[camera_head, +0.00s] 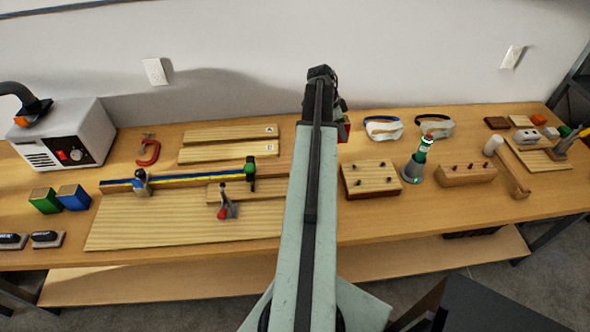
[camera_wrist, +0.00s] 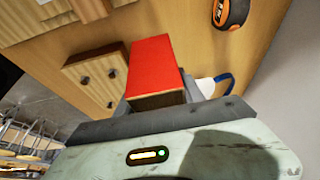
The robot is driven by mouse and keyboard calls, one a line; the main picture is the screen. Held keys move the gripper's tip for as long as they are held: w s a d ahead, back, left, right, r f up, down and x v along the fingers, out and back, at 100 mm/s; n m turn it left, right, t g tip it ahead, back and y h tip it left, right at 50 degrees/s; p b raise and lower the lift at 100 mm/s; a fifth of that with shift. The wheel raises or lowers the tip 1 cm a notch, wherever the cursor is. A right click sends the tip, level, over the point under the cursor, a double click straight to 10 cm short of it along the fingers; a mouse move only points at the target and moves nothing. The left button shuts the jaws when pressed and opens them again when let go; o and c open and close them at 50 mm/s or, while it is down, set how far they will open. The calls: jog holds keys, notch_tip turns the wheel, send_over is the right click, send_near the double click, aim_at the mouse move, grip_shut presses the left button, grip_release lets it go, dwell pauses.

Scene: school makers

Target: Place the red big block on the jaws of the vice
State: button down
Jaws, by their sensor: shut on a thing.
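The red big block (camera_wrist: 150,68) is in my gripper (camera_wrist: 160,98), between its grey fingers in the wrist view. In the head view only a sliver of the red block (camera_head: 347,128) shows at the right side of my arm, above the back part of the bench. My arm hides the gripper's fingers there. I cannot make out the vice or its jaws in either view; the arm covers the middle of the bench.
A tape measure (camera_wrist: 230,12) lies near the wall. Wooden boards (camera_head: 150,225) cover the left part.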

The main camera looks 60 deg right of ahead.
jog(key=shift+a+f+b, duration=0.1)
jog(key=shift+f+b, duration=4.95)
jog(key=shift+f, duration=0.05)
jog(key=c, duration=0.7)
grip_release()
jog(key=shift+s, duration=0.1)
jog(key=shift+r, duration=0.1)
jog(key=p+v, duration=1.1)
jog(key=shift+r, duration=0.35)
jog(key=shift+w+a+r+p, duration=0.15)
jog(key=shift+w+r+p, duration=0.05)
jog(key=shift+r+p, duration=0.1)
jog(key=shift+f, duration=0.1)
